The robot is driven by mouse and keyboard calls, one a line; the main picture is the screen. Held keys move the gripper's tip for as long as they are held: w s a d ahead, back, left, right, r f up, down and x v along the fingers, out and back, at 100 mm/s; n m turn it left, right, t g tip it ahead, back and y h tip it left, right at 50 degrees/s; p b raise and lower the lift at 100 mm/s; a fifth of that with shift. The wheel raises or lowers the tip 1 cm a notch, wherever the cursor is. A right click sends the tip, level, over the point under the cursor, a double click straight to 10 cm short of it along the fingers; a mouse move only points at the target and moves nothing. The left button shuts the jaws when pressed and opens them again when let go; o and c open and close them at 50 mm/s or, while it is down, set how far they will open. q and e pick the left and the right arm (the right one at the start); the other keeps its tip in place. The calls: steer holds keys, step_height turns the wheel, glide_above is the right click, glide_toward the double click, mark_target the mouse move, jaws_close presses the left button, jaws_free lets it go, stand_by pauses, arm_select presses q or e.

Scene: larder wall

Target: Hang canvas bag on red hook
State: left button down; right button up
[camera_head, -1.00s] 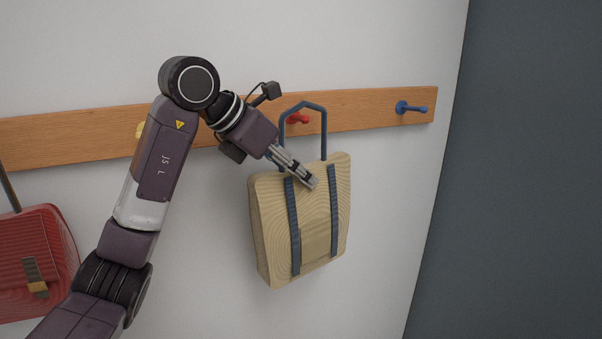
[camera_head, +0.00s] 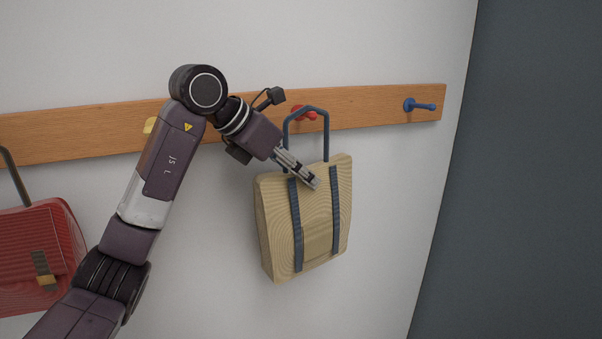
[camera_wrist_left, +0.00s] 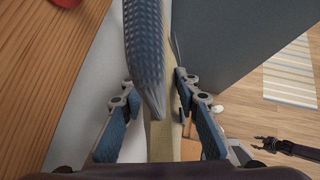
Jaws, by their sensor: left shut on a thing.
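The canvas bag (camera_head: 315,225) is tan with blue straps and a stiff blue handle loop (camera_head: 326,135). It hangs upright in front of the wall, slightly turned. I cannot tell whether the bar touches the hook. My right gripper (camera_wrist_left: 262,145) shows small and dark in the left wrist view.
A wooden rail (camera_head: 370,110) crosses the white wall. It carries a blue hook (camera_head: 420,105) at right and a yellow hook (camera_head: 150,125) behind my arm. A red bag (camera_head: 40,255) hangs at left. A dark grey surface (camera_head: 530,180) stands at right.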

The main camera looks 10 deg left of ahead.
arm_select(q)
steer(key=c, duration=1.4)
jaws_free()
